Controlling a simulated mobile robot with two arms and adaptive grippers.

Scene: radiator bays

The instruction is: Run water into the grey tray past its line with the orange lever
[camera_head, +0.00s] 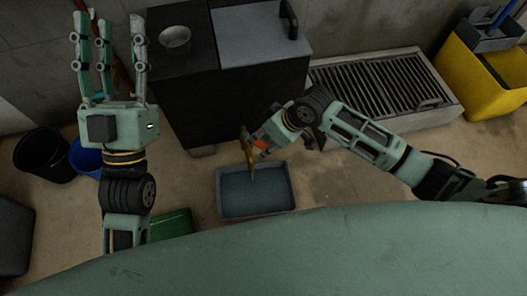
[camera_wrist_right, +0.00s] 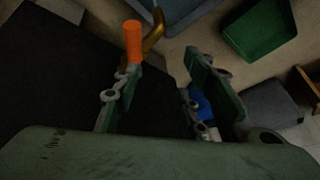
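The grey tray (camera_head: 222,207) sits on the floor under a brass tap (camera_head: 247,150). Its inside looks blue-grey; I cannot make out a line or be sure of the water level. The orange lever (camera_head: 260,144) is on the tap, partly hidden by my right gripper (camera_head: 262,135) in the head view. In the right wrist view the orange lever (camera_wrist_right: 133,40) stands upright at the tip of one finger, beside the brass spout (camera_wrist_right: 154,33). The right gripper's fingers (camera_wrist_right: 160,85) are apart with nothing between them. My left gripper (camera_head: 110,50) is raised at left, open and empty.
A dark cabinet (camera_head: 225,105) stands behind the tap, with a metal bowl (camera_head: 174,38) on top. A grated drain (camera_head: 385,85) and yellow bucket (camera_head: 480,75) are at right. Black (camera_head: 42,155) and blue (camera_head: 88,160) buckets and a green bin (camera_head: 172,224) are at left.

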